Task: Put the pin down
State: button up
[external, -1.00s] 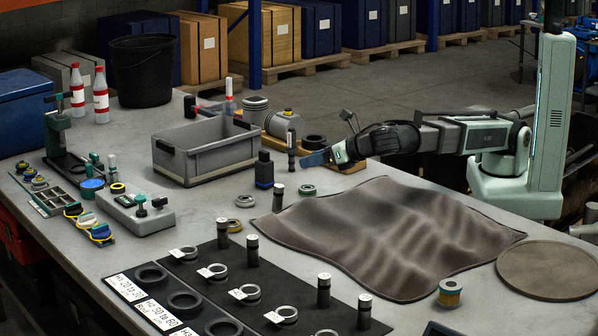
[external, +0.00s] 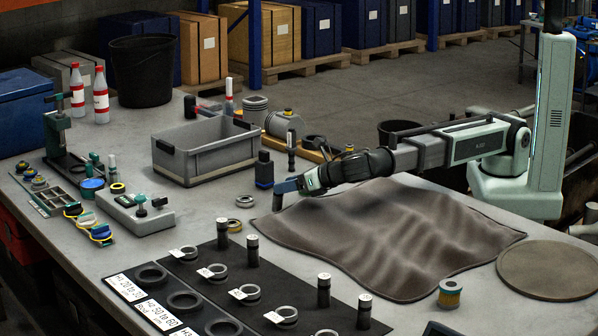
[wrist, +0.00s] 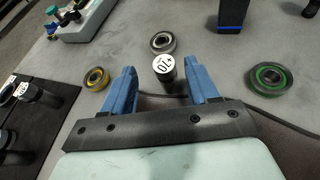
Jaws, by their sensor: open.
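The pin (wrist: 163,68) is a dark cylinder with a pale end marked "10". In the wrist view it is upright between my fingertips, with gaps on both sides. My gripper (wrist: 160,73) is open, with a blue finger on each side of the pin. In the external view my gripper (external: 283,190) is low over the bench beside the mat's left corner, and its fingers mostly hide the pin.
A grey ring (wrist: 162,42) lies just beyond the pin, a yellow-rimmed ring (wrist: 95,79) to the left and a green ring (wrist: 268,76) to the right. A dark blue-banded block (external: 264,170) stands behind. The crumpled brown mat (external: 400,235) spreads to the right.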

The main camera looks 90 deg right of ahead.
jog(key=shift+d+x, duration=0.15)
jog(key=shift+x, duration=1.3)
jog(key=shift+d+x, duration=0.2)
jog(key=shift+x, duration=1.3)
jog(key=shift+s, duration=0.2)
grip_shut()
